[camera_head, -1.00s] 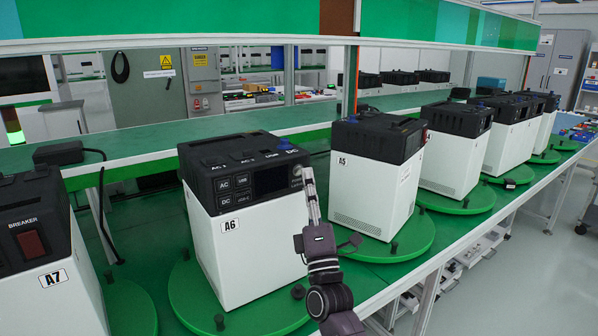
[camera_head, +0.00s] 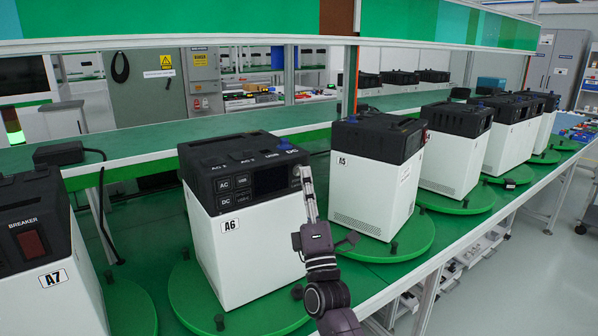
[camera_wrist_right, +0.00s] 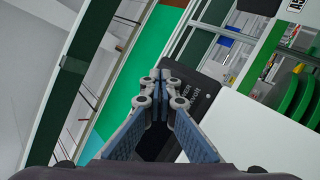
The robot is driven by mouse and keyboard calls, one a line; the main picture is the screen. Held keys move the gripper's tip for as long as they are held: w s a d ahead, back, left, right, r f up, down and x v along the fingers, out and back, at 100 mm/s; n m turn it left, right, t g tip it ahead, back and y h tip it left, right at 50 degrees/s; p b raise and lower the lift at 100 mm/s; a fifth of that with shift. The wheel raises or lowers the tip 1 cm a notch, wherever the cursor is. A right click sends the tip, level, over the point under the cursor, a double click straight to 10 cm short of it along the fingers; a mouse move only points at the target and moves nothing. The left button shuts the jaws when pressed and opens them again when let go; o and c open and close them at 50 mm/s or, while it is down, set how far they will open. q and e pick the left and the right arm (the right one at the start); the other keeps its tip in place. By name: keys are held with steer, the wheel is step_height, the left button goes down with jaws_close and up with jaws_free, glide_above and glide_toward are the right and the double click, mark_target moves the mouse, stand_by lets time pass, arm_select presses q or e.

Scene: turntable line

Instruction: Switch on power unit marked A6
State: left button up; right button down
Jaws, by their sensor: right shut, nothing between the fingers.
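The power unit marked A6 (camera_head: 262,258) is a white box with a black top, standing on a round green turntable (camera_head: 186,290). Its front panel (camera_head: 262,182) carries buttons labelled AC, USB and DC and a dark display. A blue knob sits on its top. My right gripper (camera_head: 304,172) is shut and empty, with its fingertips at the right end of the A6 front panel. I cannot tell whether they touch it. In the right wrist view the closed fingertips (camera_wrist_right: 163,82) are in front of a black part with white lettering. My left gripper is not in view.
Unit A7 (camera_head: 60,300), with a red breaker switch, stands at the left. Unit A5 (camera_head: 365,190) stands close to the right of my right gripper on its own turntable. More units line the green table to the right. A green shelf (camera_head: 200,133) runs behind.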

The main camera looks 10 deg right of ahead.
steer(key=shift+w+a, duration=0.15)
steer(key=shift+w, duration=0.2)
stand_by(0.4)
steer(key=shift+s, duration=0.1)
steer(key=shift+s+d+p, duration=0.25)
steer(key=shift+s+p, duration=0.35)
steer(key=shift+s, duration=0.05)
steer(key=s+p, duration=0.1)
steer(key=s+d+p, duration=0.1)
steer(key=s, duration=0.1)
steer(key=s+p, duration=0.1)
steer(key=shift+s+d, duration=0.35)
steer(key=shift+f, duration=0.1)
stand_by(0.6)
